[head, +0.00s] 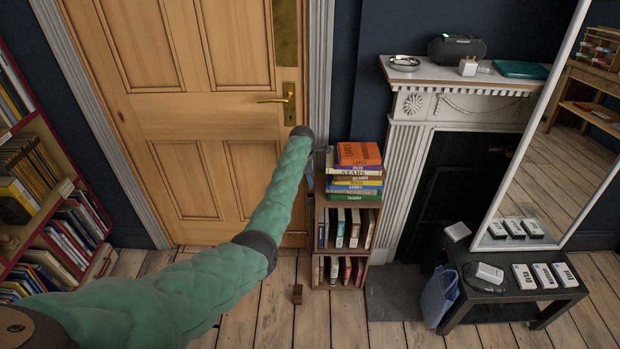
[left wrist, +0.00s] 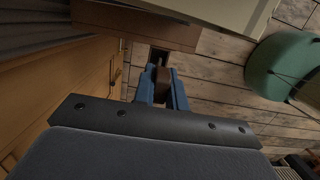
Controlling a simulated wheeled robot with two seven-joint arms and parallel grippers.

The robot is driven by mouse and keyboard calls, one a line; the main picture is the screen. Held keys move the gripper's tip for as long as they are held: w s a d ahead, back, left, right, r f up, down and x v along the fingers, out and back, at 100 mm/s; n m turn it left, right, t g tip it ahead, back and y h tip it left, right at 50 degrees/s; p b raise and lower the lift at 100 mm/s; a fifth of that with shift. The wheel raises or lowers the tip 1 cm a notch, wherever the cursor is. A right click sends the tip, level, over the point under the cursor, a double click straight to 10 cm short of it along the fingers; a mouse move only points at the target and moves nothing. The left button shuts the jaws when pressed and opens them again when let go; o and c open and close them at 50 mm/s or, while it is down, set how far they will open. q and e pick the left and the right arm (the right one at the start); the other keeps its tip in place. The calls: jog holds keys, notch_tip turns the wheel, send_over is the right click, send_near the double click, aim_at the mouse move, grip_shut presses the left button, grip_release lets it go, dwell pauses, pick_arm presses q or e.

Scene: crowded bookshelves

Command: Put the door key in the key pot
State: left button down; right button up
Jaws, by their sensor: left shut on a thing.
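My left arm reaches in front of the wooden door. In the head view my left gripper shows only in part, as a bluish shape beside the book stack, mostly behind the wrist. In the left wrist view the blue fingers of my left gripper (left wrist: 161,92) are closed on a small dark brown thing (left wrist: 161,78). I cannot tell whether this is the door key; no key shape shows clearly. I cannot pick out a key pot in either view. My right gripper is not in view.
A small bookcase (head: 335,272) with a book stack (head: 357,172) on top stands right of the door (head: 180,110). A round silvery dish (head: 404,63) sits on the mantelpiece (head: 430,73). A low black table (head: 520,297) is at right.

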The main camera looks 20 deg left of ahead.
pick_arm(q)
jog(key=shift+p, duration=0.85)
dwell(1.2)
jog(key=shift+f+b, duration=0.85)
jog(key=shift+f, duration=1.1)
dwell(0.3)
jog(key=shift+r, duration=0.2)
jog(key=shift+r+p, duration=1.55)
jog(key=shift+p, duration=0.3)
jog(key=shift+p, duration=0.65)
dwell(1.0)
